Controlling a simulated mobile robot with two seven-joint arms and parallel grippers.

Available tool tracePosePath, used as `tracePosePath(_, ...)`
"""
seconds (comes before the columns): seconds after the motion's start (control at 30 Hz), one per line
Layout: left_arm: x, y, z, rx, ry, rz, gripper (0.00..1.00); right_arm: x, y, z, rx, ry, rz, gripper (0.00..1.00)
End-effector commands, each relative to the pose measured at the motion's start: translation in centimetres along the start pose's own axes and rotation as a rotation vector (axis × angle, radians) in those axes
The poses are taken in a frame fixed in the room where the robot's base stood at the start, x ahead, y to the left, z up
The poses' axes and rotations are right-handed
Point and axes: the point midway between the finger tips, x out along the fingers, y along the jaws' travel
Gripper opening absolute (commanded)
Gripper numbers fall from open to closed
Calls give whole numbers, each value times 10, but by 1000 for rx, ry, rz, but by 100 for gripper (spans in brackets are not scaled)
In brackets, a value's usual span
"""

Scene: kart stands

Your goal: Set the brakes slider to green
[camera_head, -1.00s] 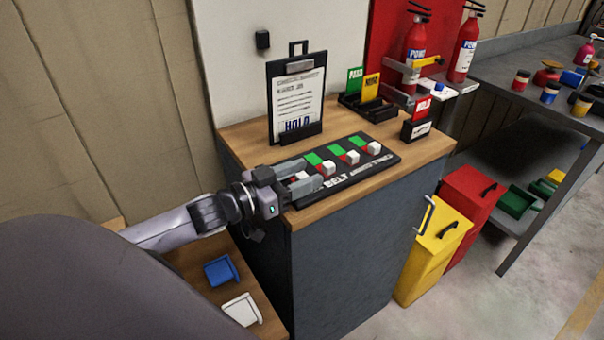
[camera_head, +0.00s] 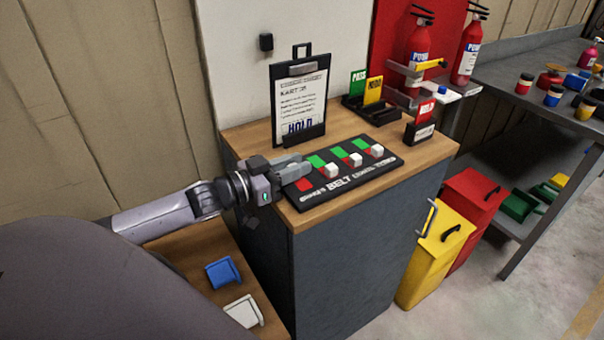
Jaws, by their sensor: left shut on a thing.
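The black check panel (camera_head: 374,171) lies on the wooden top of the cabinet, with a row of red and green slider tracks and lettering along its front edge. The leftmost track, the brakes slider, shows its bare red end (camera_head: 304,185). My left gripper (camera_head: 300,169) is over the far part of that track, shut on the brakes knob, which its fingers hide. The green end of this track is also hidden. The other white knobs (camera_head: 331,171) sit at the near ends of their tracks, with green showing behind them. My right gripper is not in view.
A clipboard (camera_head: 298,100) marked HOLD stands behind the panel. A black tray with green and yellow cards (camera_head: 373,90) and a red HOLD card (camera_head: 426,110) stand at the right. Blue (camera_head: 222,271) and white (camera_head: 243,310) holders lie on a lower surface.

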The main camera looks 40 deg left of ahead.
Motion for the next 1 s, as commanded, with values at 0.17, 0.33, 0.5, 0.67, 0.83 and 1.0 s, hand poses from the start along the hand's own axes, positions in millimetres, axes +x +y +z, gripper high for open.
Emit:
tracePosePath(0.17,0,-6,1,-1,-2,-4,0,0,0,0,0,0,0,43)
tracePosePath(0.33,0,-7,0,0,-2,-6,0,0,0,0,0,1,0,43)
tracePosePath(0.5,0,-7,0,0,-2,-5,49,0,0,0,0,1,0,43)
tracePosePath(0.67,0,-6,0,0,-1,-3,49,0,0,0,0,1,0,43)
tracePosePath(0.83,-5,-6,1,-1,-2,-3,49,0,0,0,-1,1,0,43)
tracePosePath(1.0,-19,-6,2,-1,-4,-3,49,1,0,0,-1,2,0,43)
